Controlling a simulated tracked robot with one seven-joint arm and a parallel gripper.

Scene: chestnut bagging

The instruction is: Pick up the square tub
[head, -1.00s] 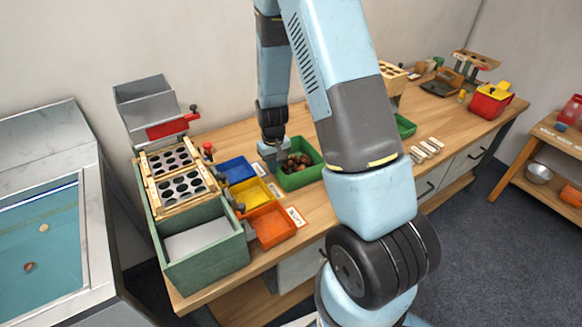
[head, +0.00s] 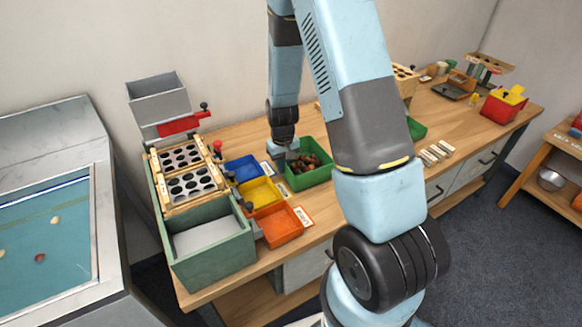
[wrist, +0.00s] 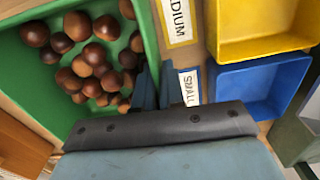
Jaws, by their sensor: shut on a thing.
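The square tub (head: 318,178) is green, open-topped and holds several brown chestnuts. It stands on the wooden bench right of the coloured trays in the head view. In the wrist view the tub (wrist: 100,12) fills the upper left, chestnuts inside. My gripper (head: 290,154) is at the tub's left wall, pointing down. In the wrist view my gripper (wrist: 158,88) has one finger on the inner side and one on the outer side of that wall, shut on it. The gripped part of the wall is mostly hidden. I cannot tell whether the tub is clear of the bench.
Blue (head: 241,168), yellow (head: 258,192) and orange (head: 279,225) trays stand close on the left, with labels beside them. A holed sorting board (head: 182,172) over a green box (head: 212,255) is further left. My arm hides part of the bench on the right.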

